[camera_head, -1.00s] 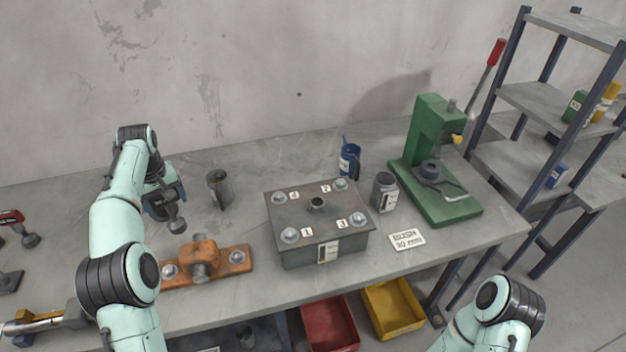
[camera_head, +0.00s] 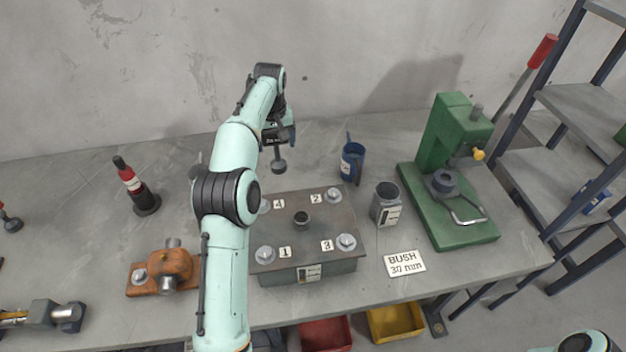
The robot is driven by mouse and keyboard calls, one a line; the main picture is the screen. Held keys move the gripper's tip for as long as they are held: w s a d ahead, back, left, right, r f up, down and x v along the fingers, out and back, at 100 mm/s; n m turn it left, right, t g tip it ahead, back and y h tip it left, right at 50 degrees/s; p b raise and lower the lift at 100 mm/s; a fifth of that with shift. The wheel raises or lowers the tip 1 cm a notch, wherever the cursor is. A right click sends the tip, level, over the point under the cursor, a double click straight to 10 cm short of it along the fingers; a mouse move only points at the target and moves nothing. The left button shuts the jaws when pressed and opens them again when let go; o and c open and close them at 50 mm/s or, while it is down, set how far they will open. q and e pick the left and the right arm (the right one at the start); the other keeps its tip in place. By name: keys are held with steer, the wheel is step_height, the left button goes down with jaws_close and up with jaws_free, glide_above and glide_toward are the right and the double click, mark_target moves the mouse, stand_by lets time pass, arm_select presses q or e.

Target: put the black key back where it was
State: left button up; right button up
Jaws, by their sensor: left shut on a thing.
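My left gripper (camera_head: 279,140) is shut on a dark thing, which I take to be the black key (camera_head: 279,165). Its rounded lower end hangs below the fingers; its upper part is hidden by the gripper. The gripper is above the bench, behind the back left corner of the grey steel box (camera_head: 335,225). The box has a small central socket (camera_head: 302,219) and corner bolts marked 1 to 4. The key is apart from the box in the picture. Only a piece of my right arm shows at the bottom right; its gripper is out of view.
A blue mug (camera_head: 352,163), a grey cup (camera_head: 385,206) and a green press (camera_head: 452,170) stand right of the box. An orange fixture (camera_head: 172,268) and a red-and-black bottle-like thing (camera_head: 133,184) are at left. My left arm hides the box's left side.

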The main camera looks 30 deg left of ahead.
mark_target(282, 162)
arm_select(q)
steer(key=shift+w+d+r, duration=0.1)
steer(key=shift+w+d, duration=0.2)
steer(key=shift+w, duration=0.1)
steer(key=shift+s, duration=0.1)
steer(key=shift+f, duration=4.75)
steer(key=shift+f, duration=0.1)
steer(key=shift+f, duration=0.15)
steer(key=o, duration=1.4)
